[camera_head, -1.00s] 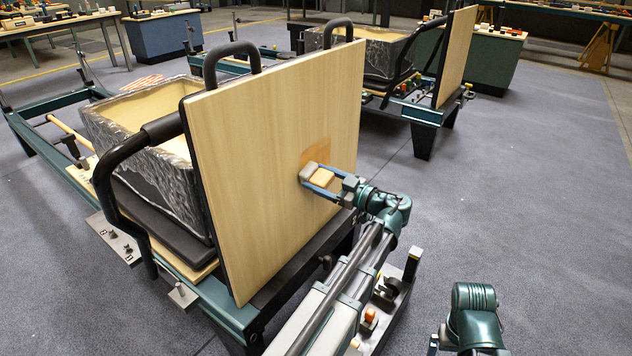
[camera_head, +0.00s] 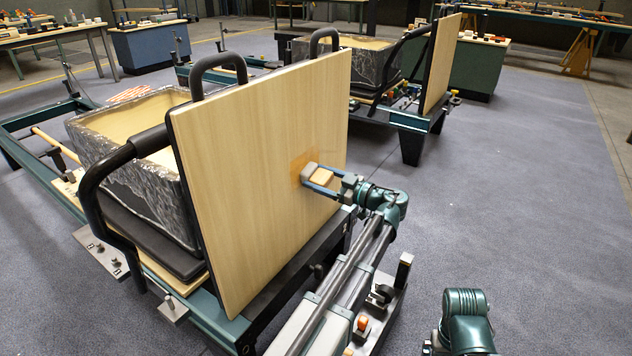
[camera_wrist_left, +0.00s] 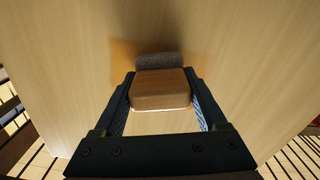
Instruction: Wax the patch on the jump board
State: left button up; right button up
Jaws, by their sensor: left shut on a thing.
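The jump board (camera_head: 262,165) is a large pale wood panel standing upright at the end of the near reformer. A darker orange-brown patch (camera_head: 300,172) shows on its face, right of the middle; it also shows in the left wrist view (camera_wrist_left: 122,52). My left gripper (camera_head: 322,178) is shut on a block with a wooden back (camera_wrist_left: 160,88) and a grey pad (camera_wrist_left: 158,60). The pad faces the board at the patch and appears to touch it. The block hides part of the patch. My right gripper is not visible; only part of my right arm shows at lower right.
The near reformer has a foil-wrapped box (camera_head: 150,190) behind the board and a black curved handle (camera_head: 95,190) at its left. A second reformer with its own board (camera_head: 440,65) stands farther back. Open floor (camera_head: 530,200) lies to the right.

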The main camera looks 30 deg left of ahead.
pick_arm(q)
jog(key=shift+w, duration=1.8)
jog(key=shift+w, duration=0.15)
jog(key=shift+w+d, duration=0.15)
jog(key=shift+w, duration=0.7)
jog(key=shift+w+d, duration=0.1)
jog(key=shift+w, duration=0.75)
jog(key=shift+r, duration=0.1)
jog(key=shift+s+d+r+p, duration=0.1)
jog(key=shift+r+p, duration=0.8)
jog(key=shift+p, duration=0.05)
jog(key=shift+s+f, duration=0.1)
jog(key=shift+s, duration=0.05)
jog(key=shift+s+a, duration=0.2)
jog(key=shift+s, duration=1.45)
